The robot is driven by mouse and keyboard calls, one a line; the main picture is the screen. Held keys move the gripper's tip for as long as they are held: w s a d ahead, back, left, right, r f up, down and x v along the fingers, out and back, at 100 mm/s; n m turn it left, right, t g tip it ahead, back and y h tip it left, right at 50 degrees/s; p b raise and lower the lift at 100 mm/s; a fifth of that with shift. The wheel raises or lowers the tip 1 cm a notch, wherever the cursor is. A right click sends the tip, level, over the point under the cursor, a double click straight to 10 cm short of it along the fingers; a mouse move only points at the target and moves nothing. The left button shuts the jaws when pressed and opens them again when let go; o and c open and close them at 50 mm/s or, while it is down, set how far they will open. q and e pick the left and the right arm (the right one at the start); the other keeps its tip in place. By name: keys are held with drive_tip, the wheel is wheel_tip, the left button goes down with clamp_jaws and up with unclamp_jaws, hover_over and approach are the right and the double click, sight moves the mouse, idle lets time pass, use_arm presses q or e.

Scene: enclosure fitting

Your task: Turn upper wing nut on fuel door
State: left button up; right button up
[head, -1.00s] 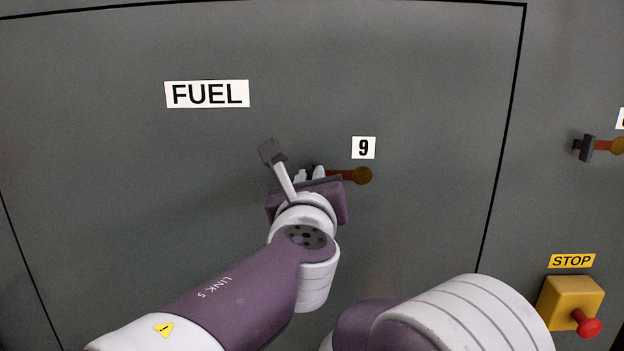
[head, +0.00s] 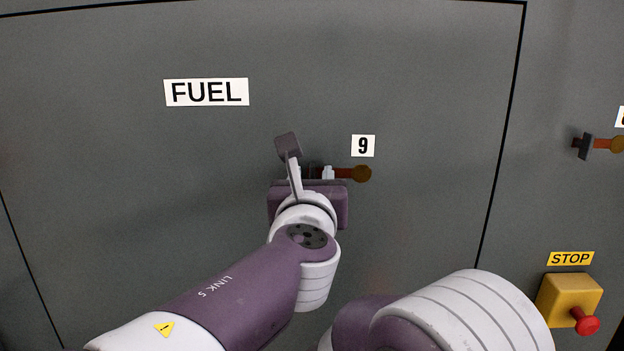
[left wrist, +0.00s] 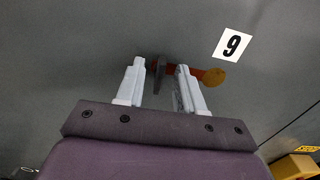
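On the grey fuel door (head: 420,80), beside the label 9, is a fastener with a dark upright wing (left wrist: 159,76), an orange-brown bar (head: 343,173) and a round brass-coloured end (head: 362,174). My left gripper (head: 315,173) is at the dark wing. In the left wrist view the left gripper (left wrist: 160,80) is open, its two pale fingers on either side of the wing, with a gap showing on the left. In the head view the wrist bracket hides the left finger and part of the wing. My right gripper is out of view.
A FUEL label (head: 206,92) is on the door's upper left. A similar fastener (head: 585,146) is on the panel at the right. A yellow box with a red STOP button (head: 585,322) is at the lower right. The door around the fastener is otherwise clear.

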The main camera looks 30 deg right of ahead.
use_arm(q)
drive_tip(key=b+v, duration=0.5)
drive_tip(key=v, duration=0.7)
drive_tip(key=shift+s+b, duration=0.3)
drive_tip(key=shift+b, duration=0.05)
drive_tip(key=shift+a, duration=0.1)
